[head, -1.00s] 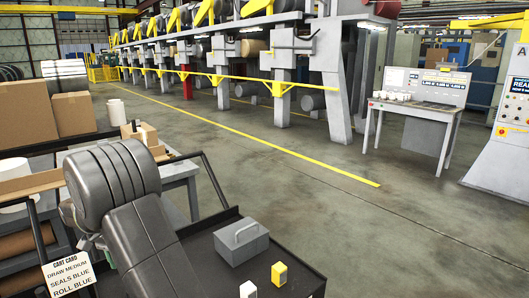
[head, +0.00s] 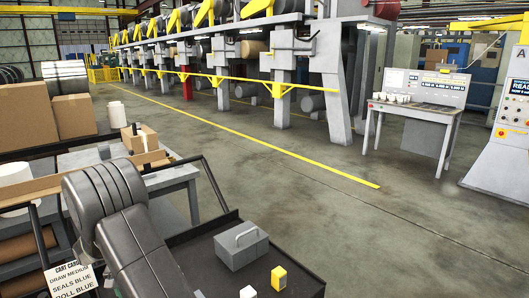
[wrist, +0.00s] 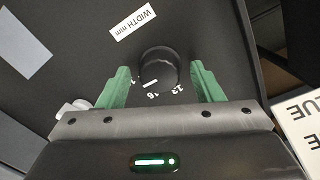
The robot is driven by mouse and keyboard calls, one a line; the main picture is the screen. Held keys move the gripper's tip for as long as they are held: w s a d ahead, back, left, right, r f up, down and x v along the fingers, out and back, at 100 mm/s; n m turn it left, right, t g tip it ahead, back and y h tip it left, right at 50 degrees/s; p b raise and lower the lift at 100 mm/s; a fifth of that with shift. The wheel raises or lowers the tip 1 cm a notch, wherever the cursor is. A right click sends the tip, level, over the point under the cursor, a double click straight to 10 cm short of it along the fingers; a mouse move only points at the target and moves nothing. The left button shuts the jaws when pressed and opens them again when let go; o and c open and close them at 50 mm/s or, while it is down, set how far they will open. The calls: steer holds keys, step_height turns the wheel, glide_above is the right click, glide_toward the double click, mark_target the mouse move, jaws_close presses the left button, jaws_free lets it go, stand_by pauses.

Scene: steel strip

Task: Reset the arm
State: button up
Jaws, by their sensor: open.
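My arm reaches over the dark cart top (head: 205,250) in the head view, where its end is hidden behind my own links. In the wrist view my gripper (wrist: 162,82) is open, with its two green fingers apart. A round black knob (wrist: 158,66) stands between the fingertips, with a gap visible on each side. I cannot tell how far above the panel the fingers are. Small number labels and a white pointer mark lie by the knob. A white "WIDTH mm" label (wrist: 134,21) is on the dark panel beyond it.
A grey box with a handle (head: 241,246), a yellow block (head: 279,278) and a white block (head: 248,292) are on the cart. A cart card (head: 72,280) hangs at lower left. Cardboard boxes (head: 28,112) stand behind. The floor to the right is open.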

steer(key=n+p, duration=0.2)
steer(key=n, duration=0.2)
steer(key=shift+r, duration=0.15)
steer(key=n+p, duration=0.2)
steer(key=n, duration=0.1)
steer(key=n+p, duration=0.3)
steer(key=n, duration=0.1)
steer(key=shift+p, duration=0.35)
steer(key=shift+n+p, duration=0.8)
steer(key=shift+n, duration=0.2)
steer(key=shift+d, duration=0.15)
